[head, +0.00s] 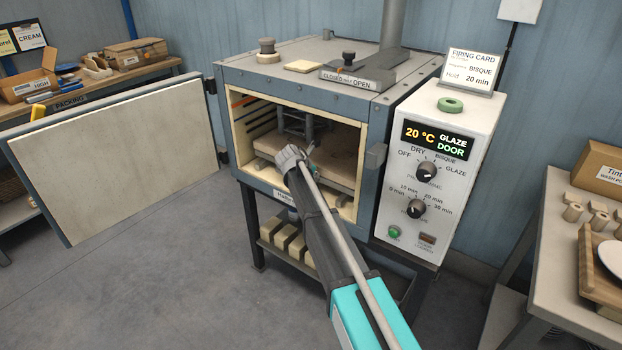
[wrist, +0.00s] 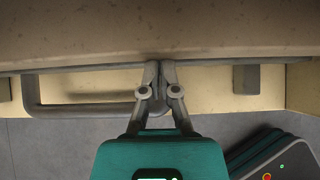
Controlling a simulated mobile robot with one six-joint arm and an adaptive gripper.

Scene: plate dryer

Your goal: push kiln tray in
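The kiln tray (head: 338,172) is a brown speckled slab on the pale floor of the open kiln. It carries a dark grey stand (head: 293,122). In the wrist view the tray's slab (wrist: 85,35) fills the top, with a grey front edge and a bar handle (wrist: 75,110) below it. My gripper (wrist: 160,66) has its fingers together, with the tips at the tray's front edge beside the handle's right end. I see nothing clearly held between them. In the head view my arm reaches into the kiln mouth and hides part of the tray front; the fingertips are hard to make out there.
The kiln door (head: 115,165) stands wide open to the left. The control panel (head: 435,170) reads 20 °C, GLAZE, DOOR. A packing bench (head: 130,75) stands behind left and a table (head: 530,270) at right. The floor in front left is clear.

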